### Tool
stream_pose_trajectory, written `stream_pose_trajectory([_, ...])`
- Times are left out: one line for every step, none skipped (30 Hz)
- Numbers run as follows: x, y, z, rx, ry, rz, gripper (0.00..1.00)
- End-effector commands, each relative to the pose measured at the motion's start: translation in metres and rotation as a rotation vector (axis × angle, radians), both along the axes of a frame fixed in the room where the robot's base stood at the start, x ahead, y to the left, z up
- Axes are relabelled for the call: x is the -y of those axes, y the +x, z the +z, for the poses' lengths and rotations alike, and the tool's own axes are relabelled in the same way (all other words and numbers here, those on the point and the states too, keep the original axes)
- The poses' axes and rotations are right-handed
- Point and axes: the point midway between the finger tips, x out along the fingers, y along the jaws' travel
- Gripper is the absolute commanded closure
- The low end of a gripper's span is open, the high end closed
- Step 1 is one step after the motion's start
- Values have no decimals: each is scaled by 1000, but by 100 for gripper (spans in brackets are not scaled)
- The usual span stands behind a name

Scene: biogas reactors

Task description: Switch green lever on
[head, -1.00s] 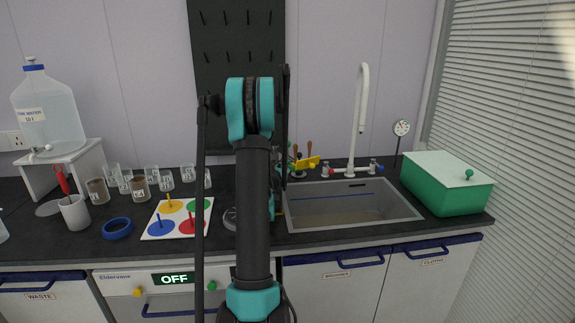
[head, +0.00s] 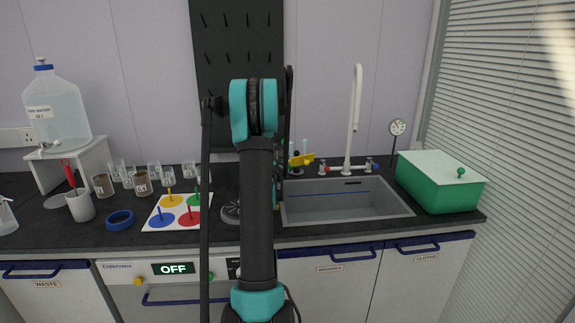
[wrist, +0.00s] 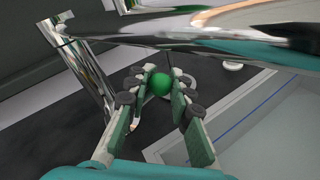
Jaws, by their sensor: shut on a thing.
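In the wrist view a green ball knob (wrist: 160,84) sits between the fingertips of my gripper (wrist: 163,88). The two padded fingers are closed on it from left and right. It looks like the green lever's knob, but its stem is mostly hidden. Shiny chrome pipes (wrist: 210,38) pass close above and left of the fingers. In the head view my arm hides the gripper and the lever. The front panel display (head: 174,268) reads OFF.
The grey sink (head: 345,204) with a tall white tap (head: 354,115) is right of my arm. A green box (head: 440,185) stands at the far right. A board with coloured discs (head: 153,213), several glasses and a blue ring (head: 120,220) lie to the left.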

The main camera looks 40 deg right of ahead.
Motion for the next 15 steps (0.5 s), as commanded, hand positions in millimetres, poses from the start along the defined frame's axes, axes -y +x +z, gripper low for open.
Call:
stream_pose_trajectory([-1,0,-2,11,17,1,100])
stream_pose_trajectory([0,0,-2,16,28,2,100])
stream_pose_trajectory([0,0,-3,24,39,2,100])
stream_pose_trajectory([0,0,-3,28,44,3,100])
stream_pose_trajectory([0,0,-4,31,49,3,100])
stream_pose_trajectory([0,0,-4,33,53,2,100])
stream_pose_trajectory([0,0,-4,34,55,3,100])
stream_pose_trajectory([0,0,-4,35,56,3,100])
stream_pose_trajectory([0,0,-4,35,56,3,100])
stream_pose_trajectory([-1,0,-4,35,56,3,100])
stream_pose_trajectory([-1,0,-4,35,56,3,100])
stream_pose_trajectory([-1,0,-4,35,56,3,100])
stream_pose_trajectory([-1,0,-5,35,56,3,100])
stream_pose_trajectory([-1,0,-5,35,56,3,100])
stream_pose_trajectory([-1,0,-5,34,57,2,77])
